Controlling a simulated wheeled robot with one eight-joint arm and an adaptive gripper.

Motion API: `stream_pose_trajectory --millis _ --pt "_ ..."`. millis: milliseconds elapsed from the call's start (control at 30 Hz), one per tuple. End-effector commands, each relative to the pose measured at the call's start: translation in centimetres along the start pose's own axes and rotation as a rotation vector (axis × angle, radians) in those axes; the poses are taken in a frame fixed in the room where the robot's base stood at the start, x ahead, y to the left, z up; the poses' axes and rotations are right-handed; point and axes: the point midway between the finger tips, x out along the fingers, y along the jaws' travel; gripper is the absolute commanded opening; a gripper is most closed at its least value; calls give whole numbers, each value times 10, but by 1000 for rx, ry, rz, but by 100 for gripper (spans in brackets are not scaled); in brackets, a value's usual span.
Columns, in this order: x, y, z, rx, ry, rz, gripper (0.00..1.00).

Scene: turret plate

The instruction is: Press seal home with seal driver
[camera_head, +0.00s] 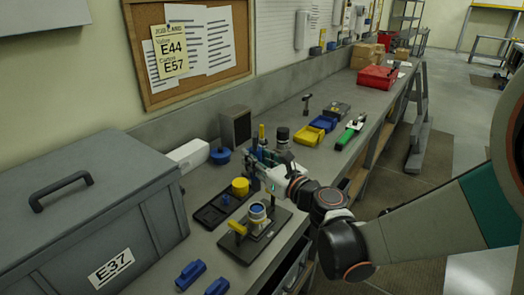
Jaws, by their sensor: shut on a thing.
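The dark turret plate (236,247) lies on the bench near its front edge. A pale round housing (258,221) stands on it, with a blue ring (257,210), which looks like the seal, at its top; I cannot tell how deep it sits. A yellow handle (237,228) is at the plate's left. My gripper (258,176) is behind and above the housing, apart from it. It is shut on a small dark thing (254,184), possibly the seal driver; the fingers hide much of it.
A black tray (207,216) with a blue piece and a yellow cylinder (240,187) is left of the gripper. A large grey case (85,205) fills the left. Blue pieces (190,275) lie in front. Yellow and blue bins (309,136) and a green tool (350,132) lie farther back.

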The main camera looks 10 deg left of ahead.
Motion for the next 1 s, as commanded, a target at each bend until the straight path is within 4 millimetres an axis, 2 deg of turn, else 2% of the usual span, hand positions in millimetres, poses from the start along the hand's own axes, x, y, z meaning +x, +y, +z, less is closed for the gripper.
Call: stream_pose_trajectory --millis 167,600,1000 --pt "0 0 -8 0 0 1 0" --pt "0 0 -46 0 0 1 0" --pt "0 0 -49 0 0 1 0"
